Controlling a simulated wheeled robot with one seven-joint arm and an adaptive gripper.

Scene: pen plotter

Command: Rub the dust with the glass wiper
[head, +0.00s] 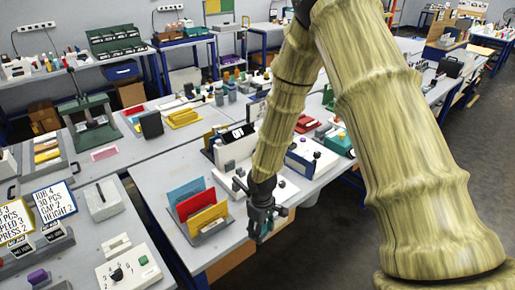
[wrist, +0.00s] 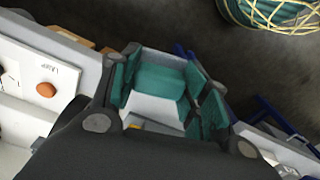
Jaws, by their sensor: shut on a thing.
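My gripper (head: 264,222) is low at the right edge of the near table, just right of a rack of coloured folders. In the wrist view my gripper (wrist: 164,92) has its fingers on either side of a teal block with a pale grey part, apparently the glass wiper (wrist: 160,79), and is shut on it. The fingers hide much of it, and its wiping edge cannot be made out. In the head view the held thing is too small and dark to tell its form. I cannot make out any dust in either view.
The folder rack (head: 203,212) holds blue, red and yellow sheets. A white box with an orange knob (wrist: 46,90) shows at the left of the wrist view. A control box (head: 128,272) with a green button stands at the table's front. Open floor (head: 300,262) lies right of the table.

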